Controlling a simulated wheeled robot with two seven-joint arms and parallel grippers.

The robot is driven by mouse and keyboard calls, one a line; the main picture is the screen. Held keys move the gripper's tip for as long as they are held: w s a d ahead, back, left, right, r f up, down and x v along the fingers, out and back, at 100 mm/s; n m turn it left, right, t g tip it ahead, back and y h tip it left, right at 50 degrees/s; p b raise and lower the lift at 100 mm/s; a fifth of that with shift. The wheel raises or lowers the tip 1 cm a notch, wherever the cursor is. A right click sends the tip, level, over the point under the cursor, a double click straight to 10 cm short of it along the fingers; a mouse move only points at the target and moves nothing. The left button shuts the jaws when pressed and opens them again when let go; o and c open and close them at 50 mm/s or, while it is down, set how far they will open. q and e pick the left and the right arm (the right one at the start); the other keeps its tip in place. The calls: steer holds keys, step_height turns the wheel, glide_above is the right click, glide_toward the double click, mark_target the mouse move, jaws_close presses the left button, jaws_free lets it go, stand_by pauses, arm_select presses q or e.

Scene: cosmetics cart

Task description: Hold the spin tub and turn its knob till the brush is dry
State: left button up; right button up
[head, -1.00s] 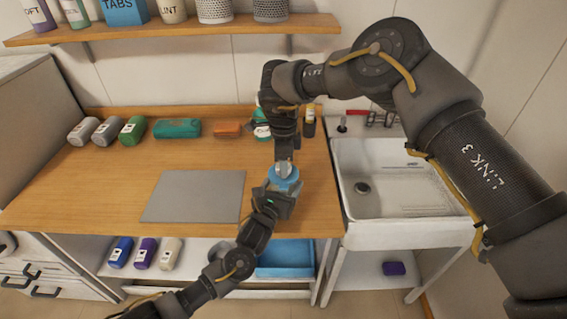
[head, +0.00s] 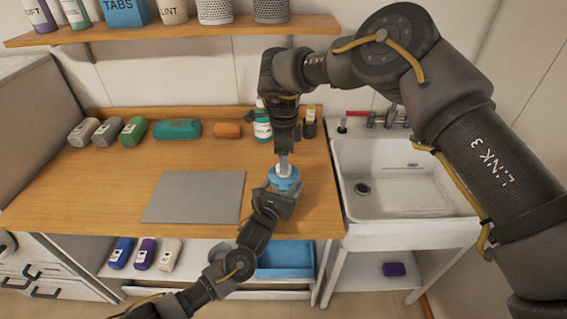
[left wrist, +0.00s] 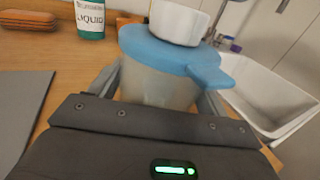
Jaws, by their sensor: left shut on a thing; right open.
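The spin tub has a blue lid (head: 284,182) and stands near the front right of the wooden counter. In the left wrist view its translucent body (left wrist: 155,85) sits under the blue lid, with a white knob (left wrist: 178,22) on top. My left gripper (head: 276,196) is shut around the tub body from the front, a finger on each side. My right gripper (head: 284,158) points down from above, its fingertips at the top of the lid; it is open. It hides most of the knob in the head view. I cannot make out the brush.
A white sink (head: 400,190) is close on the right. A grey mat (head: 193,197) lies left of the tub. A green liquid bottle (head: 262,125), an orange bar (head: 227,130) and a teal case (head: 177,129) stand behind. A blue tray (head: 286,262) is below.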

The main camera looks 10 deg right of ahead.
step_height(320, 180, up, 9)
stand_by(0.3)
stand_by(0.5)
arm_select(q)
steer(key=o, duration=1.2)
